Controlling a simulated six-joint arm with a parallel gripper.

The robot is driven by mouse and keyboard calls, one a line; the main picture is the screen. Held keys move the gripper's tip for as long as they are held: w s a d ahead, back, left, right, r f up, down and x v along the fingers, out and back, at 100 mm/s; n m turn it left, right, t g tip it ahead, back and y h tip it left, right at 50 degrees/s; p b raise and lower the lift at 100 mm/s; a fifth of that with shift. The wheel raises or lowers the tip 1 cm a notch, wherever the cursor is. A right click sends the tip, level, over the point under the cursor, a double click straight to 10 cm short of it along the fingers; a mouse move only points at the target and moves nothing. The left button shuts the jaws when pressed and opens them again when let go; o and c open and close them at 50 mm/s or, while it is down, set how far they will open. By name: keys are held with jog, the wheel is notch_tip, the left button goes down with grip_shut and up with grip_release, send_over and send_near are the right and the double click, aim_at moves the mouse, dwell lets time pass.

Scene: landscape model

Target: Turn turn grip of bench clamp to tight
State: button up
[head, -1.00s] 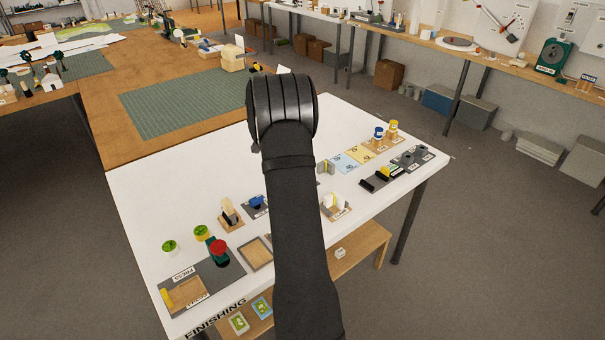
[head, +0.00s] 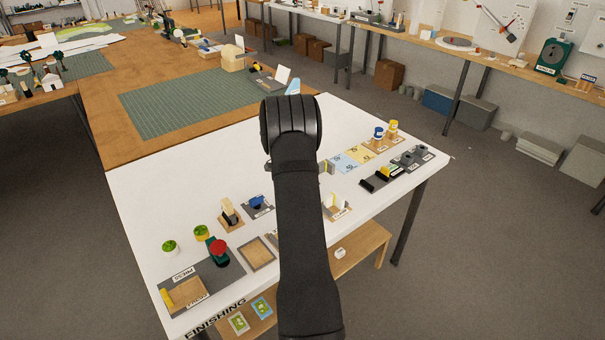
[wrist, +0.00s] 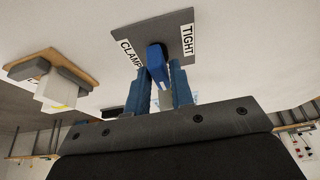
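The bench clamp's blue turn grip (wrist: 157,60) stands on a dark grey plate (wrist: 176,28) labelled CLAMP and TIGHT in the wrist view. My gripper (wrist: 161,80) is open, with its two blue-grey fingers apart and pointing at the grip. The near end of the grip lies between or just beyond the fingertips; I cannot tell whether they touch it. In the head view a small blue object (head: 258,202) on a grey plate, likely this clamp, stands just left of my arm. My gripper is hidden there behind my arm.
On the white bench, a press with a red knob (head: 218,247) stands at front left and a wooden holder (head: 229,212) left of the clamp. A wooden stand with a white block (head: 336,204) is to the right. The back left of the bench is clear.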

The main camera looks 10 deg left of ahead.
grip_shut()
jog(key=shift+n, duration=0.3)
jog(key=n+t+y, duration=0.1)
jog(key=n, duration=0.2)
jog(key=shift+d+n, duration=0.15)
jog(key=shift+n, duration=0.15)
jog(key=n+y, duration=0.2)
jog(key=n, duration=0.2)
jog(key=shift+d, duration=0.1)
jog(key=n+y, duration=0.1)
jog(key=n, duration=0.4)
jog(key=shift+d+y, duration=0.15)
jog(key=shift+y, duration=0.25)
jog(key=n, duration=0.2)
jog(key=n+y, duration=0.1)
jog(key=n, duration=0.1)
jog(key=shift+n+g+y, duration=0.3)
jog(key=shift+g, duration=0.1)
